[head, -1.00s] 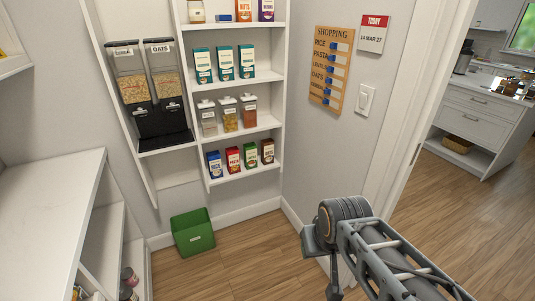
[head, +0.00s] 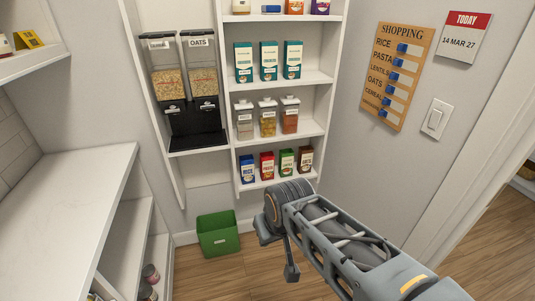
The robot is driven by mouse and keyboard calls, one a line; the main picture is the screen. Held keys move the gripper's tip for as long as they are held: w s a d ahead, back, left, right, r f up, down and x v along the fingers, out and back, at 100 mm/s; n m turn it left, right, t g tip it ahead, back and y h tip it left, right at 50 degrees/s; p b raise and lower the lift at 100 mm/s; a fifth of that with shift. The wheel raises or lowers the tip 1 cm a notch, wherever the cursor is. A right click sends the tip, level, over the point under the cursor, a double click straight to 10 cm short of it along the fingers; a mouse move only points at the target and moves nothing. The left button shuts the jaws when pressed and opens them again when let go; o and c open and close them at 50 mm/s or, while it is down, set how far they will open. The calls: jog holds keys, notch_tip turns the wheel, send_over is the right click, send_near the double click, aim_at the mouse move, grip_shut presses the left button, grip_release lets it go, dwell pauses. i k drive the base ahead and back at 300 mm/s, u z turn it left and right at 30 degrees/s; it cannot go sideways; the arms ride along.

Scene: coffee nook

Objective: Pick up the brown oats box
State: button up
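The brown oats box (head: 305,159) stands upright at the right end of the lowest visible shelf (head: 262,183). It is the last in a row with a blue rice box (head: 247,169), a red box (head: 267,165) and a green box (head: 286,162). My gripper (head: 291,273) hangs at the end of my arm, in front of and below the shelf, apart from the boxes. It points down and its fingers are seen too poorly to tell whether they are open.
Clear canisters (head: 268,118) and teal boxes (head: 268,61) fill the shelves above. Cereal and oats dispensers (head: 183,85) stand at left. A green bin (head: 218,235) sits on the floor below. A white counter (head: 60,200) is at left; a wall with a shopping board (head: 396,77) is at right.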

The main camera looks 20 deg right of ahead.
aim_at(305, 155)
jog(key=u, duration=0.05)
jog(key=i, duration=0.9)
jog(key=z, duration=0.6)
jog(key=i, duration=0.7)
jog(key=z, duration=0.5)
